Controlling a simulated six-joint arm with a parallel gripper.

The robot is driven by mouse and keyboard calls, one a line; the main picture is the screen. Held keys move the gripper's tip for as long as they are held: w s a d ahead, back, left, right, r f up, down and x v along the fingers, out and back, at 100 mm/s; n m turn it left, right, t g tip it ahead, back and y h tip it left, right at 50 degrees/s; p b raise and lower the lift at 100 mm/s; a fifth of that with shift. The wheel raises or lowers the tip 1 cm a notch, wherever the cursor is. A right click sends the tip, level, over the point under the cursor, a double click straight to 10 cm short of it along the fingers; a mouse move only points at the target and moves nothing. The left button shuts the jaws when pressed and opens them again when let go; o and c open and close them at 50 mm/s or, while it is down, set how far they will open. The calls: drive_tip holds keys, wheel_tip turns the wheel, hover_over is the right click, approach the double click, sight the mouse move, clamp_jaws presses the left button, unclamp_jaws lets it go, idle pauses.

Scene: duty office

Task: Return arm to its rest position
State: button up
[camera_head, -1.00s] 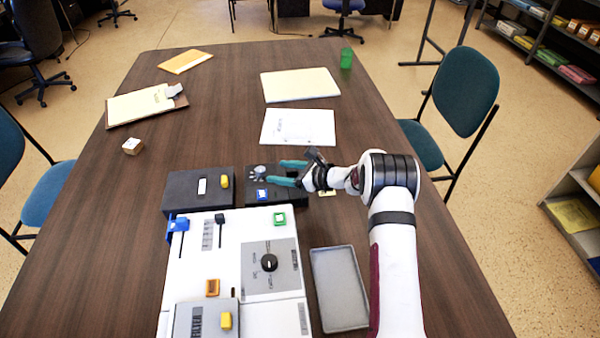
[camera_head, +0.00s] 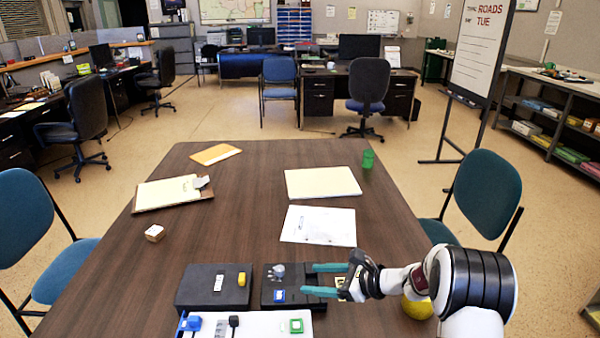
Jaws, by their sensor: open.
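My gripper (camera_head: 307,278) reaches in from the right with two teal fingers spread apart and nothing between them. I cannot tell whether the fingers touch the box. My white and black arm bends over the table's right side, its lower part cut off by the picture's bottom edge.
A black box (camera_head: 205,287) with a yellow switch (camera_head: 241,279) stands to the left, a white panel (camera_head: 262,320) in front. A yellow round thing (camera_head: 418,308) is partly hidden by my arm. Papers (camera_head: 318,226), a folder (camera_head: 322,182) and a green cup (camera_head: 368,159) lie farther back. The table's middle is clear.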

drive_tip(key=s+a+r+n+g+h, duration=0.1)
drive_tip(key=s+a+r+n+g, duration=0.2)
drive_tip(key=s, duration=0.5)
drive_tip(key=s+a+r+n+g+h, duration=0.1)
drive_tip(key=s+r+n, duration=0.3)
drive_tip(key=s, duration=0.4)
drive_tip(key=s+a+r+n+g+h, duration=0.1)
drive_tip(key=s+a+r+n+g, duration=0.25)
drive_tip(key=s, duration=0.35)
drive_tip(key=s+d+f+n+h, duration=0.1)
drive_tip(key=s+d+n+h, duration=0.2)
drive_tip(key=s, duration=0.4)
drive_tip(key=s+d+f+n+h, duration=0.1)
drive_tip(key=s+d+n+h, duration=0.2)
drive_tip(key=s, duration=0.5)
drive_tip(key=shift+s+d, duration=0.3)
drive_tip(key=shift+d, duration=0.3)
drive_tip(key=shift+f+n+t, duration=0.1)
drive_tip(key=shift+n+t, duration=0.15)
